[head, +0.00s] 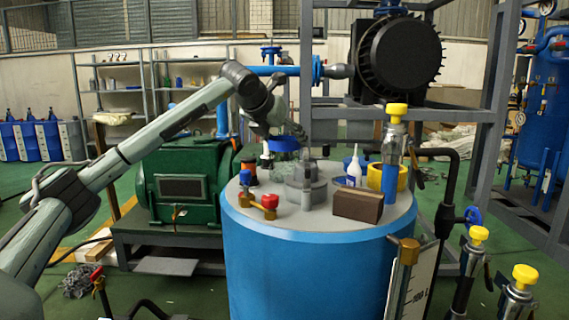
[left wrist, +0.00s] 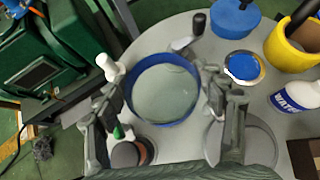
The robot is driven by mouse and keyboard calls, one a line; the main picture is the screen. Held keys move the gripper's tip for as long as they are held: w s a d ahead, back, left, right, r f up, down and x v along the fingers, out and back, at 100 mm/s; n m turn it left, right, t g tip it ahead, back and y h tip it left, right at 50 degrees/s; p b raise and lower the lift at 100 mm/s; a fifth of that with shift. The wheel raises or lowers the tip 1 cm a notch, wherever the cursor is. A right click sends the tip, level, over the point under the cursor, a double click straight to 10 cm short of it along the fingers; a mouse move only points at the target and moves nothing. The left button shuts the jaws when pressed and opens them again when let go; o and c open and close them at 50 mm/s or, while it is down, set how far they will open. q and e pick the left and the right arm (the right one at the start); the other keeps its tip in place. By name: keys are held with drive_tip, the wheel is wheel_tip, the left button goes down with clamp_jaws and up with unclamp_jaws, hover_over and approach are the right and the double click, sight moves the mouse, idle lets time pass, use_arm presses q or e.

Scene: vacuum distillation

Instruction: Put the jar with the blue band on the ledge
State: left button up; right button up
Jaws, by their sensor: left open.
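The jar with the blue band (head: 284,145) is clear glass and stands on the grey top of the blue drum, towards the back. In the left wrist view I look down into the jar (left wrist: 165,92), a round pale interior inside a blue ring. My left gripper (head: 288,133) is above and around it, open. In the left wrist view the fingers of the left gripper (left wrist: 165,98) are apart, one on each side of the jar. I cannot tell whether they touch it. No surface is clearly recognisable as the ledge. My right gripper is not in view.
A green machine (head: 185,180) stands left of the drum.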

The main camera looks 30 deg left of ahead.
use_arm(q)
drive_tip(key=c, duration=1.4)
drive_tip(key=shift+r, duration=0.1)
drive_tip(key=shift+c, duration=0.9)
drive_tip(key=shift+r, duration=0.15)
